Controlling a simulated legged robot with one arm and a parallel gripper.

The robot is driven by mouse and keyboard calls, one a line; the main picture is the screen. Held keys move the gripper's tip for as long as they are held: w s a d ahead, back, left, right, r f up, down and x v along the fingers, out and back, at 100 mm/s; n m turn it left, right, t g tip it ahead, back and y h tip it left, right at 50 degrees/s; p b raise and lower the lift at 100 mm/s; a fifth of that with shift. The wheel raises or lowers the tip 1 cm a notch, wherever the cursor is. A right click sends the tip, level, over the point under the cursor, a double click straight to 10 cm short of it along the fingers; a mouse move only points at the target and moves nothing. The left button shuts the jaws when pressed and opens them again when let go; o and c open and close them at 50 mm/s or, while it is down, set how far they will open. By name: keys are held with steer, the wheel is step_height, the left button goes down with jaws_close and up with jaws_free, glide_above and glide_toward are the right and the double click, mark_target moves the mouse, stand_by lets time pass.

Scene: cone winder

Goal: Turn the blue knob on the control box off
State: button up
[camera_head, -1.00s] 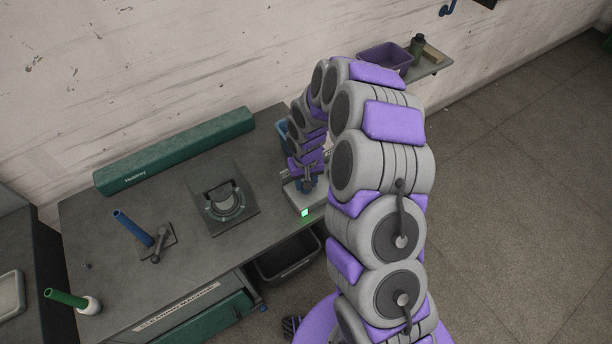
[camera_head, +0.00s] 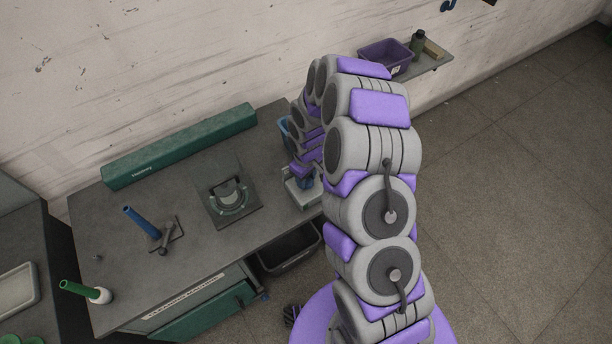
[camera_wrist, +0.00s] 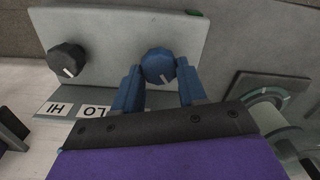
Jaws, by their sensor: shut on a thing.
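The control box (camera_wrist: 110,30) is a light grey panel in the wrist view, with a blue knob (camera_wrist: 158,66) and a black knob (camera_wrist: 68,60). My gripper (camera_wrist: 157,75) has its blue fingers on either side of the blue knob and is shut on it. The blue knob's white pointer line is tilted, towards the lower right in this view. A small dark green lamp (camera_wrist: 193,12) at the panel's edge looks unlit. In the head view the control box (camera_head: 303,196) sits at the bench's right end, partly hidden by my arm; the blue knob is hidden there.
HI and LO labels (camera_wrist: 78,109) lie beside the black knob. The bench (camera_head: 130,240) carries a dark fixture with a handle (camera_head: 229,195), a blue spindle (camera_head: 141,222) and a long green box (camera_head: 180,145). A black bin (camera_head: 290,250) is below; a wall shelf (camera_head: 425,66) is behind.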

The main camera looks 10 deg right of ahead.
steer(key=shift+w, duration=0.1)
steer(key=o, duration=1.1)
steer(key=shift+c, duration=0.2)
step_height(320, 180, up, 17)
steer(key=p, duration=0.1)
steer(key=shift+r, duration=0.15)
steer(key=shift+a, duration=0.1)
